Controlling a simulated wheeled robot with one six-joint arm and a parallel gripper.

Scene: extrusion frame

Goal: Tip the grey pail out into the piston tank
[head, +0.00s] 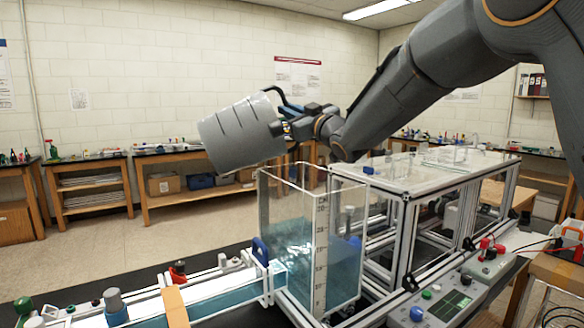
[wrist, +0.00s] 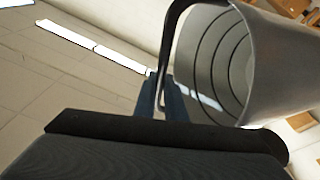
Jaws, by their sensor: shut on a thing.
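The grey pail (head: 240,133) is in the air above and left of the piston tank, lying almost on its side. Its wider end points right and its narrower end points left and a little down. My gripper (head: 288,127) is shut on the pail's dark handle at its right side. In the wrist view the pail (wrist: 275,70) shows its ringed inside, and the dark handle (wrist: 168,50) runs down to my gripper (wrist: 162,100). No liquid shows in the part of the inside in view.
A long water channel (head: 230,290) joins the tank at the lower left. An aluminium extrusion frame (head: 408,230) stands right of the tank. A control panel (head: 440,300) with buttons is at the lower right. Benches (head: 175,175) line the back wall.

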